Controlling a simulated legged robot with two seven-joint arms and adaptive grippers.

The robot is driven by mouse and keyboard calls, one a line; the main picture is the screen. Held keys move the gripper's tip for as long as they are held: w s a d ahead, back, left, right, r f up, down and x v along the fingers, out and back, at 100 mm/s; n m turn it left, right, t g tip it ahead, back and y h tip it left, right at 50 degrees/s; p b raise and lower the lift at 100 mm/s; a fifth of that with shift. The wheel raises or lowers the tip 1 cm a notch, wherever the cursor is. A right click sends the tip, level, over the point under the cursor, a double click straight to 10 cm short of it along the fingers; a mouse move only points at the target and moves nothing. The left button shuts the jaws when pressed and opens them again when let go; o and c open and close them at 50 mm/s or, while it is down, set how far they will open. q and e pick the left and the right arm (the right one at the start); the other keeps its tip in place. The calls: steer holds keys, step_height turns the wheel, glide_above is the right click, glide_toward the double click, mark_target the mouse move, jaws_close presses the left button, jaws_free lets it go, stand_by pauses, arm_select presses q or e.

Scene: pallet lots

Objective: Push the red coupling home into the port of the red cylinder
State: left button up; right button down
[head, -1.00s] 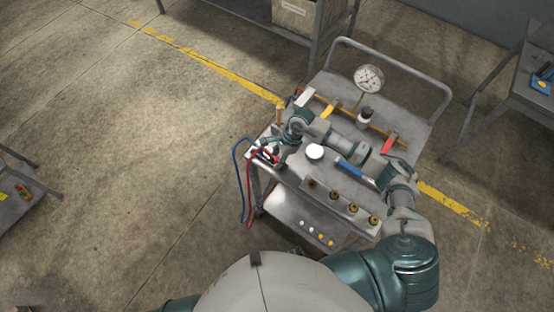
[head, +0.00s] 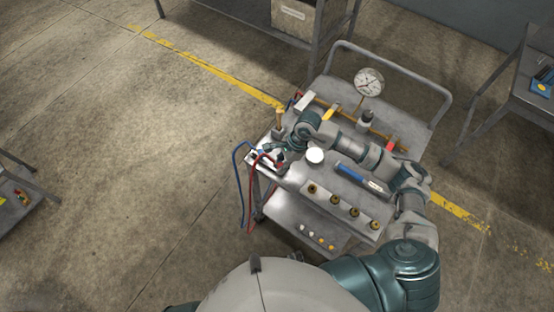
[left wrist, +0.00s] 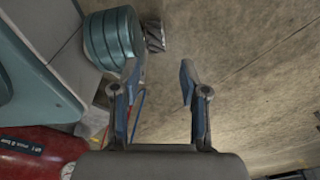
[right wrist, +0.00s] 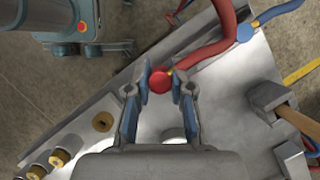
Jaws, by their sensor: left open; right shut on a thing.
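The red coupling (right wrist: 160,80) sits between the fingers of my right gripper (right wrist: 160,88) in the right wrist view, with its thick red hose (right wrist: 215,30) running off to the upper right. My right gripper is shut on it, over the cart's left corner in the head view (head: 279,162). The coupling itself is too small to make out there. The red cylinder (left wrist: 40,152), with a dark label, shows at the lower left of the left wrist view. Its port is not clearly visible. My left gripper (left wrist: 160,75) is open and empty, beside the cylinder, above the floor.
The metal cart (head: 405,103) carries a row of brass fittings (head: 354,212), a white round item (head: 315,156), a blue-handled tool (head: 355,175) and a gauge (head: 369,82). A blue hose (head: 238,185) hangs off its left side. Floor left of the cart is clear.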

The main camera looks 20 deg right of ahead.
arm_select(q)
steer(key=shift+w+d+r+b, duration=0.15)
steer(key=shift+w+r+b, duration=0.2)
steer(key=shift+w, duration=0.35)
steer(key=shift+w+d+r+b, duration=0.1)
steer(key=shift+w+r+b, duration=0.15)
steer(key=shift+w, duration=0.45)
arm_select(e)
steer(key=s+d+r, duration=0.1)
steer(key=s+d, duration=0.1)
steer(key=s, duration=1)
steer(key=shift+s+r, duration=0.15)
steer(key=shift+s, duration=0.2)
arm_select(q)
steer(key=shift+r, duration=0.1)
